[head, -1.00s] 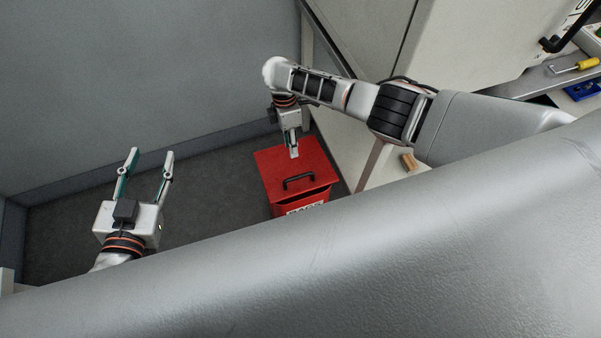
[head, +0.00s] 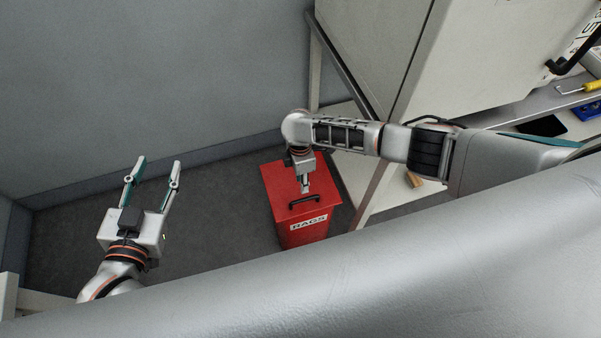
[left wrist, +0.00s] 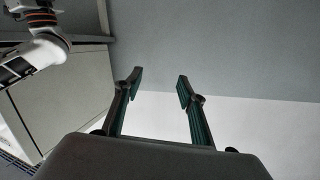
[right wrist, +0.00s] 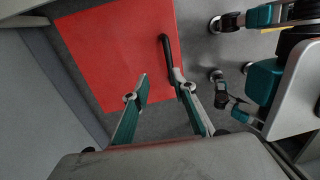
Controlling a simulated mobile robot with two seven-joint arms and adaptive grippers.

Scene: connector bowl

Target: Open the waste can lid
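The red waste can (head: 299,234) stands on the floor with a white RAGS label on its front. Its flat lid (head: 282,180) looks down on the can, with a black bar handle (head: 308,199) near the front edge. The lid (right wrist: 115,50) and handle (right wrist: 165,48) also show in the right wrist view. My right gripper (head: 305,188) is over the lid just behind the handle. In the right wrist view its fingers (right wrist: 161,82) are apart and empty, the right finger overlapping the handle's end; contact cannot be told. My left gripper (head: 160,166) is open and empty, left of the can.
A light cabinet on a frame (head: 375,60) stands right of the can, with a low shelf (head: 352,135) close beside it. A grey wall (head: 150,80) is behind. Dark floor (head: 215,190) is clear between my left gripper and the can.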

